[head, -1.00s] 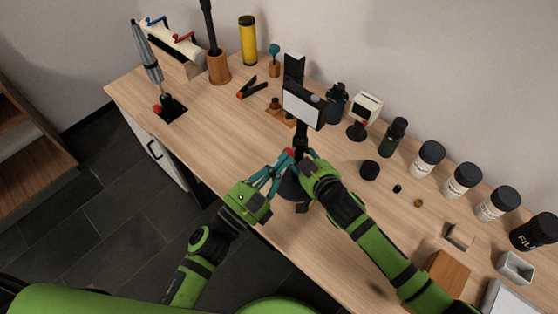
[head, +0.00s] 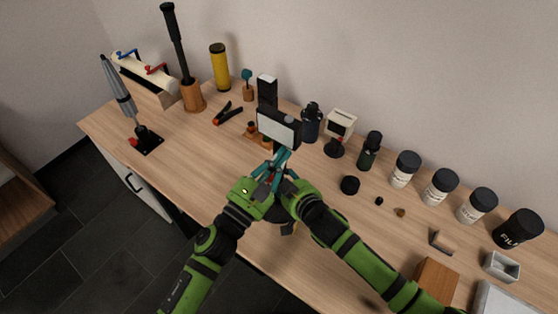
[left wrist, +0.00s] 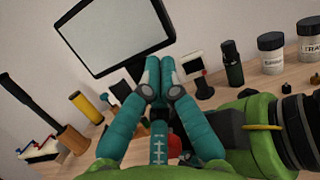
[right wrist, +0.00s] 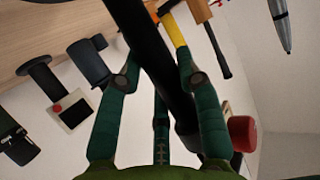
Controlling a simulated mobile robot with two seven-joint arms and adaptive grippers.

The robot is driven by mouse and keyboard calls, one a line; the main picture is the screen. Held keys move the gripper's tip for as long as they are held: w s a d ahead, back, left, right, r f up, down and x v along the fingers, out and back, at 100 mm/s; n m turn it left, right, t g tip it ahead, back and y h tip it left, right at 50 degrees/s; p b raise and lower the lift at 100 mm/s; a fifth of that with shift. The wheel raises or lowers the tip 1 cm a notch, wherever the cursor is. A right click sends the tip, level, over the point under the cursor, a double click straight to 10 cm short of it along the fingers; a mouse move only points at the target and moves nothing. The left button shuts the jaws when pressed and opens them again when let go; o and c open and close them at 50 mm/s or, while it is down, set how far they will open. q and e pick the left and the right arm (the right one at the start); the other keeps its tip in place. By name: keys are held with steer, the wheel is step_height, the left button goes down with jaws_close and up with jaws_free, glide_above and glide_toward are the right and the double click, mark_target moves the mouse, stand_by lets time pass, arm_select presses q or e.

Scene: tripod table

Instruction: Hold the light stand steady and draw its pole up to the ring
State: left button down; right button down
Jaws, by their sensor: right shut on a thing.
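The light stand carries a pale, black-framed panel (head: 279,128), which looms large in the left wrist view (left wrist: 115,32). My left gripper (head: 284,154) is just below the panel, by the top of the pole. Its teal fingertips are close together in the left wrist view (left wrist: 160,78); whether the pole is between them is hidden. My right gripper (head: 276,180) is lower and shut on the stand; in the right wrist view the black pole (right wrist: 150,45) runs between its fingers. A red knob (right wrist: 243,133) is beside them. The ring cannot be made out.
Behind the stand are a black upright block (head: 267,92), a dark bottle (head: 312,122) and a small white box on a stand (head: 340,124). Several lidded jars (head: 404,168) line the right. Red-handled pliers (head: 227,113) lie left. The table's front left is clear.

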arm_select(q)
step_height(320, 180, up, 6)
steer(key=shift+r, duration=0.15)
arm_select(e)
steer(key=shift+f, duration=0.1)
arm_select(q)
glide_toward(286, 135)
step_height(286, 135, down, 4)
steer(key=s+a, duration=0.1)
steer(key=w+d+r, duration=0.1)
steer(key=w+d, duration=0.1)
steer(key=w+d+r, duration=0.1)
steer(key=w+r, duration=0.1)
steer(key=w+d+r, duration=0.2)
steer(key=w, duration=0.1)
steer(key=shift+w+d, duration=0.15)
steer(key=shift+d, duration=0.25)
steer(key=shift+r, duration=0.45)
stand_by(0.5)
